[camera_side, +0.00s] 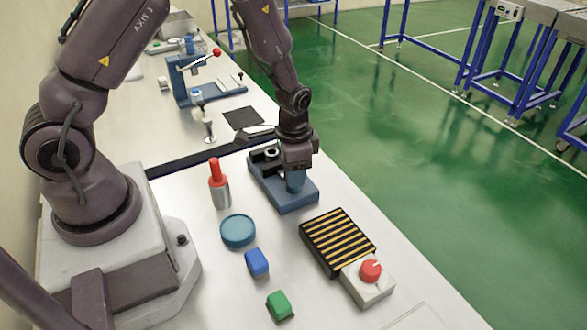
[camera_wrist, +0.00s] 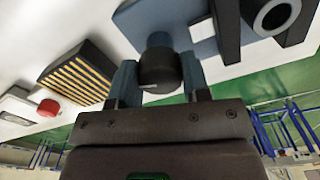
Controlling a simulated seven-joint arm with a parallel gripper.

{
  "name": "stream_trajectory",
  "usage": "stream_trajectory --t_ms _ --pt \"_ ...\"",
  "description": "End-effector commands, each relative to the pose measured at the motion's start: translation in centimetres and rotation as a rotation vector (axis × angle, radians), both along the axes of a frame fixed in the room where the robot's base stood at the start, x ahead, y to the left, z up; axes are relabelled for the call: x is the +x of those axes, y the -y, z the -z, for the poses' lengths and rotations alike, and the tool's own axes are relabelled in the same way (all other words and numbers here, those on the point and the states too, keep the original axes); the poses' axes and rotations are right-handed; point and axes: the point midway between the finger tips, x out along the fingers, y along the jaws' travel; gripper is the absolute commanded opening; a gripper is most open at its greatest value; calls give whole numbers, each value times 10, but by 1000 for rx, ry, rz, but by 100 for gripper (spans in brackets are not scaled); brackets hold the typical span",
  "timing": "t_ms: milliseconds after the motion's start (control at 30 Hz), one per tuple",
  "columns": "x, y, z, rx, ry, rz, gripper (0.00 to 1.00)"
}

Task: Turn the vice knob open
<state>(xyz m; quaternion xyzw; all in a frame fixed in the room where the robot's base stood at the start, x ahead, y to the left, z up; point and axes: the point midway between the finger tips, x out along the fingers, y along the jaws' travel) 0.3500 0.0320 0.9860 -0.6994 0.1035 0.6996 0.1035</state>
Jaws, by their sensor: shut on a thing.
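The vice is a blue base plate (camera_side: 290,206) with black jaw blocks, standing on the white bench in the side view. It also shows in the wrist view (camera_wrist: 190,22). My gripper (camera_side: 295,184) points down over the near end of the vice. In the wrist view its two blue-grey fingers (camera_wrist: 158,75) stand on either side of the dark round vice knob (camera_wrist: 158,66), shut on it. The knob carries a short pale mark. In the side view the fingers and wrist mostly hide the knob. A grey ring-shaped part (camera_wrist: 276,14) sits by the black jaws.
A black-and-yellow striped block (camera_side: 337,242) and a box with a red knob (camera_side: 371,270) stand just in front of the vice. A red-handled cylinder (camera_side: 218,182), a blue disc (camera_side: 238,231), a blue block (camera_side: 257,263) and a green block (camera_side: 279,305) stand to the left.

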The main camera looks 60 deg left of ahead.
Motion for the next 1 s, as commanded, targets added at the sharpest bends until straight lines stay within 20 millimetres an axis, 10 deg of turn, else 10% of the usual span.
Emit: stream_trajectory --t_ms 1000 --pt "1 0 -1 -1 1 -965 19"
